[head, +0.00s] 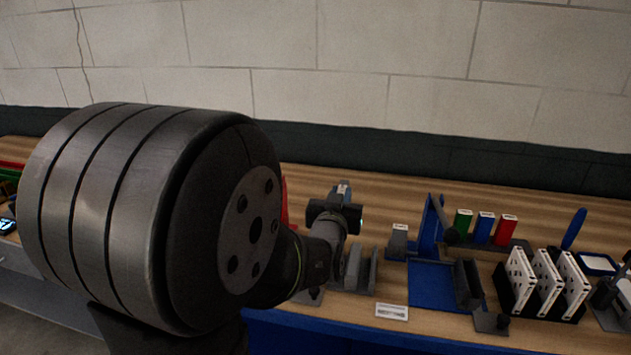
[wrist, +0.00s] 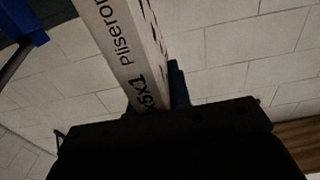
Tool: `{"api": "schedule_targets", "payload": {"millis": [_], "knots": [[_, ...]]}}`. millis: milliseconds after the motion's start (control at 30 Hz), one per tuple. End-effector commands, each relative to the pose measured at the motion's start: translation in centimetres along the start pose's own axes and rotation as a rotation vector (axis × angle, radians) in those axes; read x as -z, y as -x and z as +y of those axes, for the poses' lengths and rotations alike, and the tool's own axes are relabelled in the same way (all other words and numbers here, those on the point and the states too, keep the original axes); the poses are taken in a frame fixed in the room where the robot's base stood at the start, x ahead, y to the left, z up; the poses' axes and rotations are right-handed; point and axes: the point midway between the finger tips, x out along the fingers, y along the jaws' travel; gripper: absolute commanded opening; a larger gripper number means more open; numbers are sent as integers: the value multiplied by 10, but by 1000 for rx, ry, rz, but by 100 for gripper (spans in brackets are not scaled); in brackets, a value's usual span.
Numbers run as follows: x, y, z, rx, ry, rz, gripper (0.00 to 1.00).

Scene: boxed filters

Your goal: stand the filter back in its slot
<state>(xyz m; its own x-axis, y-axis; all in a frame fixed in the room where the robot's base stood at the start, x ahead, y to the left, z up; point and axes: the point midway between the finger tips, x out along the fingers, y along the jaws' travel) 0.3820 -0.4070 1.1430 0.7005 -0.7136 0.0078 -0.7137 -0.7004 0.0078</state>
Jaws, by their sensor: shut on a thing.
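My gripper (wrist: 160,92) is shut on a white filter (wrist: 122,45), which shows large in the wrist view. Black lettering runs along its pale edge, and a row of dark marks shows on its side. The filter stands out from the jaws, tilted in the picture, with the wall behind it. In the head view my gripper (head: 335,215) is left of the fixtures, and I cannot make out the held filter there. Several white filters (head: 548,280) stand upright side by side in a black rack (head: 563,313) at the right. I cannot tell which slot is free.
A blue fixture (head: 435,287) with an upright panel lies between my gripper and the rack. Green (head: 463,222), blue (head: 485,228) and red (head: 506,230) boxes stand behind. A grey slotted holder (head: 360,270) and white label card (head: 391,311) are nearer. The bench back is clear.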

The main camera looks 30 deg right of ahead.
Motion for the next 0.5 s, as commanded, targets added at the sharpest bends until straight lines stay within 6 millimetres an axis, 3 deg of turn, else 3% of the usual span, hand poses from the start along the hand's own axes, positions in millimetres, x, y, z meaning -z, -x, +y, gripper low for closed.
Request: {"api": "schedule_targets", "payload": {"millis": [133, 500], "knots": [[-9, 3, 12, 6, -6, -8, 0], [-10, 3, 13, 10, -9, -9, 0]]}}
